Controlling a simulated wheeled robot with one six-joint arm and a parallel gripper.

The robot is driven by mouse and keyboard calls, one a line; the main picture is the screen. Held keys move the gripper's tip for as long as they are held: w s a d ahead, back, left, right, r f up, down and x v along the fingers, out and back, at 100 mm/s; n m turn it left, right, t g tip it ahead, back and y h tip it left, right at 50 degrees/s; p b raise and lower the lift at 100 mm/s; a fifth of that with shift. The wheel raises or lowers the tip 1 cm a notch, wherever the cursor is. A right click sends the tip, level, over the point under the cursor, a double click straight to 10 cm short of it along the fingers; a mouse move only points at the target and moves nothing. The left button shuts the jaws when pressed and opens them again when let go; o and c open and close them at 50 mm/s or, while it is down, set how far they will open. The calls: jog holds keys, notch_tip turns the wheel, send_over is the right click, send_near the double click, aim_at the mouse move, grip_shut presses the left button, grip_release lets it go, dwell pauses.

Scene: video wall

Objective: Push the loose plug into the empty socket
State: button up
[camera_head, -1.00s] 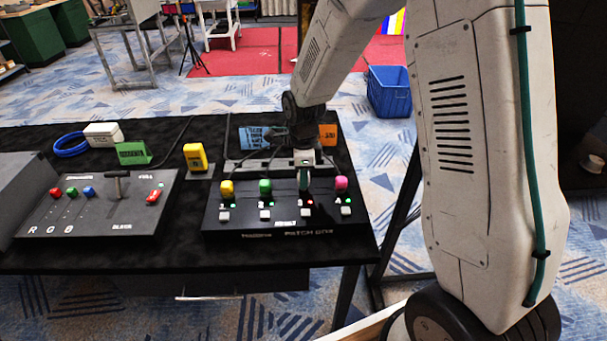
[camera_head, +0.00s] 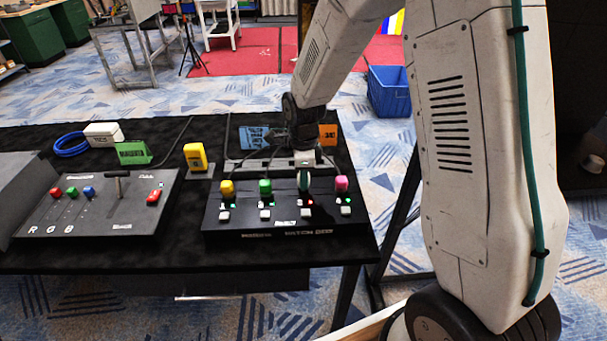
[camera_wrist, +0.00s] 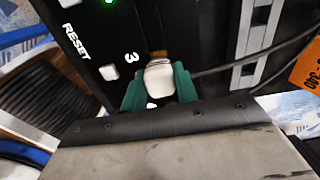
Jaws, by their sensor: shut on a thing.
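The patch box (camera_head: 222,239) stands on the black table. A yellow plug (camera_head: 227,188), a green plug (camera_head: 265,187) and a pink plug (camera_head: 341,184) stand in its row, each with a green light in front. My gripper (camera_head: 303,181) is over the third position, where the light (camera_head: 310,202) is red. In the wrist view, the teal fingers of my gripper (camera_wrist: 160,88) are shut on a white plug (camera_wrist: 159,80). The plug's front end is at the panel beside the printed 3. The third socket is mostly hidden, and I cannot tell how deep the plug sits.
A black cable (camera_wrist: 228,66) runs from near the plug past a grey rail (camera_wrist: 252,40). An orange label (camera_head: 328,134) and a blue label (camera_head: 253,138) stand behind the box. A yellow device (camera_head: 195,156) and another control panel (camera_head: 100,218) are to the left.

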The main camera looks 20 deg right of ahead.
jog(key=shift+f, duration=1.3)
jog(key=o, duration=1.6)
jog(key=shift+r, duration=3.55)
